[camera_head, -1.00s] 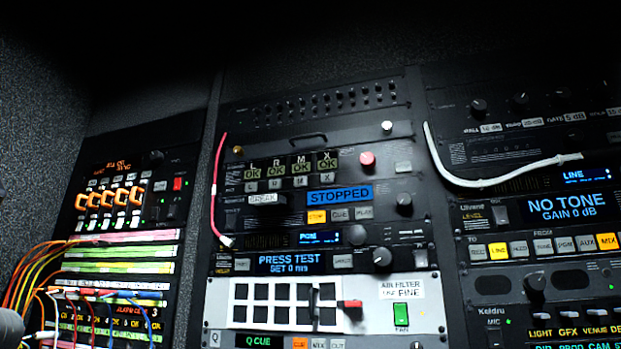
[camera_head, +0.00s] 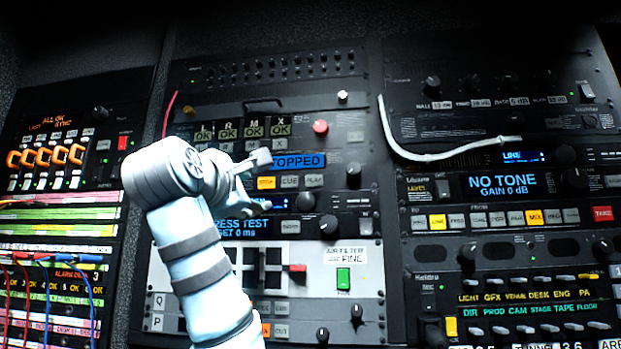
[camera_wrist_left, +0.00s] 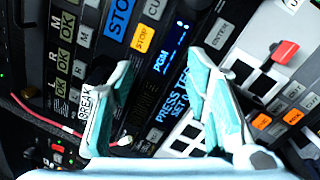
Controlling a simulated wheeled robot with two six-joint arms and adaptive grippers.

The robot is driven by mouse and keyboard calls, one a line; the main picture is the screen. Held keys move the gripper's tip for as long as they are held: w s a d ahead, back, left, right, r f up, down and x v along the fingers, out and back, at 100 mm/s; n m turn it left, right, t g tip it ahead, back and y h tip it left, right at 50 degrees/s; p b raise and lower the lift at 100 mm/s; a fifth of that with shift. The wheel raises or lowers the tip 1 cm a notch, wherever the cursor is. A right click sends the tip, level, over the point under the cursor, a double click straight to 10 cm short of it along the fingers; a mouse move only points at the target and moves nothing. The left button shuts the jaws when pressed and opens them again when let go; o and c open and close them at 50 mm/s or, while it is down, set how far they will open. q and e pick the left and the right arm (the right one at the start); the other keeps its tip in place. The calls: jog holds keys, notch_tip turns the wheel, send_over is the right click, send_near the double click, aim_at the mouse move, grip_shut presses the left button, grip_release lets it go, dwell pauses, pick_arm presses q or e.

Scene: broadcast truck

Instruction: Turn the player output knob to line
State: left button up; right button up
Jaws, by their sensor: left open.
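The player panel has a blue STOPPED display (camera_head: 305,161), partly covered by my gripper, with an orange stop button (camera_head: 266,183) and grey cue and play buttons below. A dark knob (camera_head: 353,174) sits at that panel's right end. The strip below has a small blue display, reading PGM in the wrist view (camera_wrist_left: 168,58), and a dark knob (camera_head: 305,201) right of it. I cannot read which knob is labelled player output. My left gripper (camera_head: 262,182) is open and empty in front of these panels, left of both knobs; its spread fingers also show in the wrist view (camera_wrist_left: 160,62). My right gripper is out of view.
A white cable (camera_head: 440,156) hangs over the right rack. The PRESS TEST unit's knob (camera_head: 329,225) and a light panel with a green switch (camera_head: 343,278) are below. A pink cable (camera_head: 170,112) hangs at left.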

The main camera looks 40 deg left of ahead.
pick_arm(q)
jog(key=w+d+r+m+t+h, duration=0.25)
jog(key=d+h, duration=0.35)
jog(key=d, duration=0.9)
jog(key=p, duration=0.3)
send_near(352, 169)
jog(key=shift+t, duration=0.45)
jog(key=p+x, duration=0.1)
jog(key=x, duration=0.3)
jog(key=p+x, duration=0.2)
jog(key=x, duration=0.2)
jog(key=shift+w+f, duration=0.15)
jog(key=shift+w, duration=0.25)
jog(key=shift+s+a+f, duration=0.1)
jog(key=shift+s+a, duration=0.05)
jog(key=shift+a, duration=0.05)
grip_shut()
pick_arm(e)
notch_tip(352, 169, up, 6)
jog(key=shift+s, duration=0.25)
